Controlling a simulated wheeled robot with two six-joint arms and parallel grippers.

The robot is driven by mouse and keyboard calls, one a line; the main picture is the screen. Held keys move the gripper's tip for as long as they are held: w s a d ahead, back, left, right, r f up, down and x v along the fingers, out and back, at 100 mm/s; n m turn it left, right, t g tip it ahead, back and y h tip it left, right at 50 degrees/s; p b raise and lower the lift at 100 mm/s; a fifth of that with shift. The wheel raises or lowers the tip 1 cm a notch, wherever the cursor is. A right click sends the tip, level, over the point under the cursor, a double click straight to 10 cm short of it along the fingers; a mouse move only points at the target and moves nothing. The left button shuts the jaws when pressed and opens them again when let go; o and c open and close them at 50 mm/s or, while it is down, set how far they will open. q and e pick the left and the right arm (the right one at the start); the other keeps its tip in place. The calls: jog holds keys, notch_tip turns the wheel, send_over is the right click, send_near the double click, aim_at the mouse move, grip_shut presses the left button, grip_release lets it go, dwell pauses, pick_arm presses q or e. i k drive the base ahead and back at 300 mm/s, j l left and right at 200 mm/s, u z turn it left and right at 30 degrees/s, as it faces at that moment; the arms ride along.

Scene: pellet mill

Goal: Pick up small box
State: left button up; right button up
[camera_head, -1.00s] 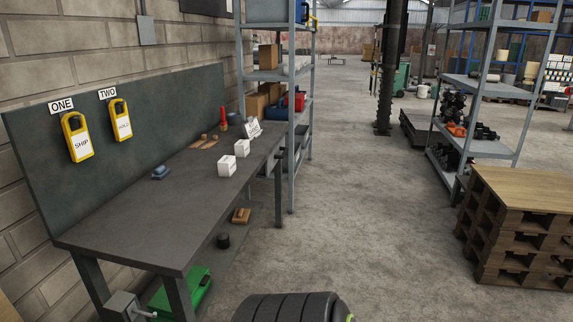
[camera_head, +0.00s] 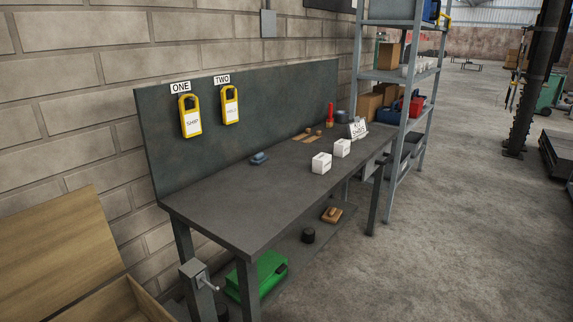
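The nearer small box (camera_head: 321,163) is close to the bench's front edge. The other small box (camera_head: 342,148) stands just behind it, to the right. Both have small dark print that I cannot read. Neither of my grippers is in view, so nothing shows whether they are open or shut.
A green case (camera_head: 257,275) lies below. An open wooden crate (camera_head: 125,302) is at lower left, a metal shelf (camera_head: 398,75) beyond.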

aim_at(321, 163)
jog(key=z, duration=0.3)
jog(key=u, duration=1.9)
jog(key=z, duration=1.85)
jog(key=i+l+u, duration=0.2)
jog(key=u, duration=0.25)
jog(key=i+l+u, duration=0.15)
jog(key=u, duration=0.25)
jog(key=i+l+u, duration=0.1)
jog(key=l+u, duration=0.35)
jog(key=i+l+u, duration=0.1)
jog(key=l, duration=0.5)
jog(key=i+l+u, duration=0.15)
jog(key=l, duration=0.4)
jog(key=i+l+u, duration=0.1)
jog(key=l, duration=0.5)
jog(key=i+l+u, duration=0.15)
jog(key=l, duration=0.5)
jog(key=k+j, duration=0.05)
